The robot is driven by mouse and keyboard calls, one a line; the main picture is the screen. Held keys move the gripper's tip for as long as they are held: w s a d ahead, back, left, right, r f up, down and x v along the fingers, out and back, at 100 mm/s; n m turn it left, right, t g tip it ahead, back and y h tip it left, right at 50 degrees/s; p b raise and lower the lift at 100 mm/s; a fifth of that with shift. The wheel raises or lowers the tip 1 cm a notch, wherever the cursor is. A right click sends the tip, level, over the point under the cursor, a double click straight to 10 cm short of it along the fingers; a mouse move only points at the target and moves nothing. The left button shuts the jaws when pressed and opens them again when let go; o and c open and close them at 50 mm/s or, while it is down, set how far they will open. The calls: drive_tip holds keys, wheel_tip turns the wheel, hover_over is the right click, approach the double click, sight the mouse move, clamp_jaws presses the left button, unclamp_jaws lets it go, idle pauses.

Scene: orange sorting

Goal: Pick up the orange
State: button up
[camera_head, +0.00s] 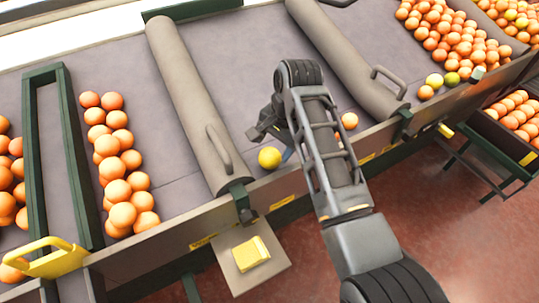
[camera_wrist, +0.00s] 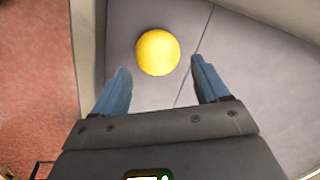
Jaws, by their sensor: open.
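A yellow, round fruit (camera_head: 269,158) lies alone on the grey sorting surface near its front wall, beside my gripper (camera_head: 274,143). In the wrist view the same fruit (camera_wrist: 158,50) lies just beyond the tips of my gripper (camera_wrist: 161,68), roughly centred between them. The two blue fingers are spread apart with nothing held between them.
Grey padded dividers (camera_head: 187,97) with handles flank this lane. Several oranges (camera_head: 122,190) fill a lane to the left, and more (camera_head: 459,40) lie at the upper right. The front wall (camera_head: 285,187) is close to the yellow fruit. The lane behind it is clear.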

sight(272, 152)
drive_tip(key=x, duration=0.4)
drive_tip(key=shift+s+f, duration=0.2)
drive_tip(key=shift+s, duration=0.05)
drive_tip(key=c, duration=0.9)
drive_tip(key=shift+r, duration=0.1)
